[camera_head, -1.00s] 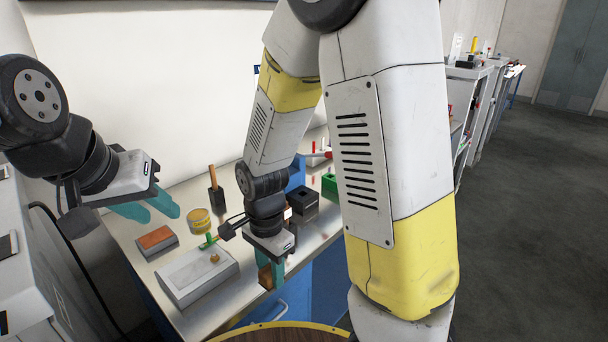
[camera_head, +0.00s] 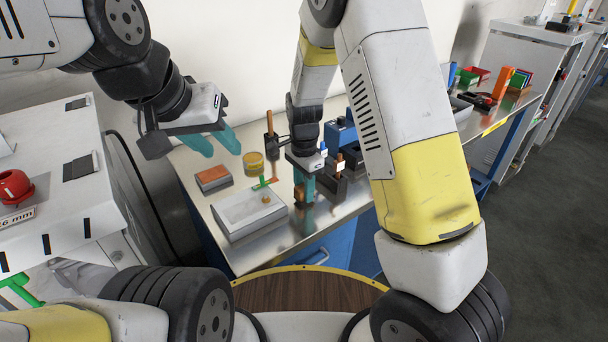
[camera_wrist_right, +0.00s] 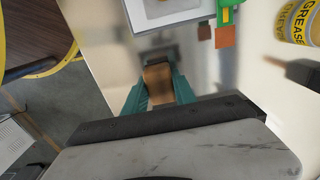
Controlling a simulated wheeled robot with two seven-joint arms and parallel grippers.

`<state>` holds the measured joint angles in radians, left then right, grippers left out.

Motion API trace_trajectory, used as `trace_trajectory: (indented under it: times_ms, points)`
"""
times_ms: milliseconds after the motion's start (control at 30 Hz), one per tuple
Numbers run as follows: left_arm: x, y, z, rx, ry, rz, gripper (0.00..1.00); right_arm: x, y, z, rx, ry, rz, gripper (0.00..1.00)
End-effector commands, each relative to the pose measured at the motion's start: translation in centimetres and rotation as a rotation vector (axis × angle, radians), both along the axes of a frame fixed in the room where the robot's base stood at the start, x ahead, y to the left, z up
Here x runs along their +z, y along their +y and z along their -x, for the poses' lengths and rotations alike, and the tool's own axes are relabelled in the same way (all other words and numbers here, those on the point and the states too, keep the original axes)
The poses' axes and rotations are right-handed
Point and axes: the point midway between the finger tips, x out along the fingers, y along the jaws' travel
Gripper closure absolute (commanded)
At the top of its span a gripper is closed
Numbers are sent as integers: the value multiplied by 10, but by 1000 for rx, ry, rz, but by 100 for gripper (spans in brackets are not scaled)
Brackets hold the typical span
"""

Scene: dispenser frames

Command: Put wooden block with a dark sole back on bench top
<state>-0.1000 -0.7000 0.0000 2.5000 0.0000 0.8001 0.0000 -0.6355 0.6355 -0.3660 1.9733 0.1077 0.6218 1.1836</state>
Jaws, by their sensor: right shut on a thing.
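The wooden block is brown and sits between the teal fingers of my right gripper (camera_head: 303,196), which is shut on it. The block (camera_head: 299,192) is mostly covered by the fingers in the head view. In the right wrist view the block (camera_wrist_right: 158,80) shows between the fingertips, over the bench top. My left gripper (camera_head: 221,148) is open and empty, above the left back of the bench.
A dark box (camera_head: 331,189) stands close on the right. Bare bench lies in front.

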Motion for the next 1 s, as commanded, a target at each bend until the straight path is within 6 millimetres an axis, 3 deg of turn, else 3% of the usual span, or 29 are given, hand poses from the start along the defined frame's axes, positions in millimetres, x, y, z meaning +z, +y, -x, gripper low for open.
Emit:
trace_trajectory:
  times_ms: [100, 400, 433, 533, 867, 1000]
  points:
    - [0, 0, 0, 0, 0, 0, 64, -10, 0, 0, -1, 0, 0, 100]
    - [0, 0, 0, 0, 0, 0, 64, -12, 0, 0, 0, -1, -1, 100]
    - [0, 0, 0, 0, 0, 0, 64, -12, 0, 0, 0, -1, -1, 66]
    - [0, 0, 0, 0, 0, 0, 64, -12, 0, 0, 0, -1, -1, 46]
    - [0, 0, 0, 0, 0, 0, 64, -11, 0, 0, 0, -2, -1, 46]
    - [0, 0, 0, 0, 0, 0, 64, 2, 1, -1, 1, -5, -2, 46]
